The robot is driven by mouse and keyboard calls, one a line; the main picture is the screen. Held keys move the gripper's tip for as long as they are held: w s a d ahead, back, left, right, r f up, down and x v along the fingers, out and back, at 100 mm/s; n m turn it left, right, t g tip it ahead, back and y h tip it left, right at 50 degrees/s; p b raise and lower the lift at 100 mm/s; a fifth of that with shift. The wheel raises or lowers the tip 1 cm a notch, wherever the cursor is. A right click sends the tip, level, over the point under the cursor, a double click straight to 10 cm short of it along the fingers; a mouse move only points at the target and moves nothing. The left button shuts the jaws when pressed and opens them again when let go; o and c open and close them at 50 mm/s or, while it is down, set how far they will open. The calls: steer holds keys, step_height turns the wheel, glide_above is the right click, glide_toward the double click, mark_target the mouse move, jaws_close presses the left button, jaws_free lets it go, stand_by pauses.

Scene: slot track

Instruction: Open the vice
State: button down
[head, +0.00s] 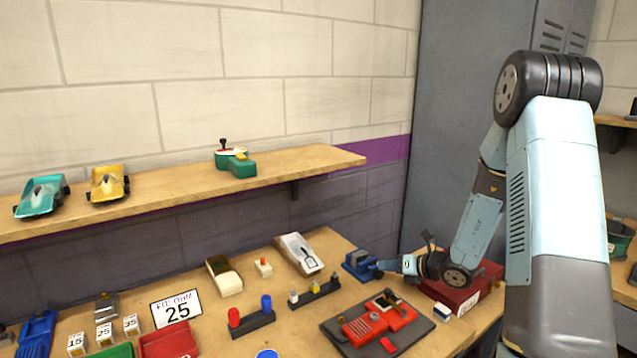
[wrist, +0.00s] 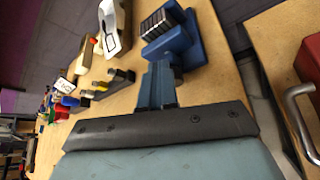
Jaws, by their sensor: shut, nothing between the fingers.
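The blue vice (head: 359,264) sits on the workbench near its back right part. In the wrist view the vice (wrist: 172,38) is just beyond my fingertips, with a ribbed dark and metallic part on its top left. My gripper (head: 378,268) reaches in from the right, its fingertips at the vice's right side. In the wrist view my gripper (wrist: 157,75) is shut with nothing held, its fingers pointing at the near end of the vice. I cannot tell whether they touch it. The vice's handle and the gap between its jaws are not clear.
A red box (head: 460,290) stands right of the vice under my forearm. A black holder (head: 314,294) and a dark tray with a red device (head: 378,326) are in front. A shelf (head: 270,170) hangs behind.

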stand_by(0.3)
steer(key=shift+d+r, duration=0.1)
steer(key=shift+r, duration=0.2)
steer(key=shift+s+d, duration=0.55)
steer(key=shift+s, duration=0.25)
steer(key=shift+s+d, duration=0.55)
steer(key=shift+s, duration=0.3)
steer(key=shift+s+d, duration=0.55)
steer(key=shift+s, duration=0.25)
steer(key=shift+f, duration=0.1)
steer(key=shift+w+d+f, duration=0.15)
steer(key=shift+d+f, duration=0.7)
steer(key=shift+d, duration=0.25)
steer(key=shift+w+a, duration=0.65)
steer(key=shift+w, duration=0.3)
steer(key=shift+w+a, duration=0.6)
steer(key=shift+w, duration=0.4)
steer(key=shift+w+a, duration=0.65)
steer(key=shift+w, duration=0.3)
steer(key=shift+w+a, duration=0.1)
steer(key=shift+w, duration=0.05)
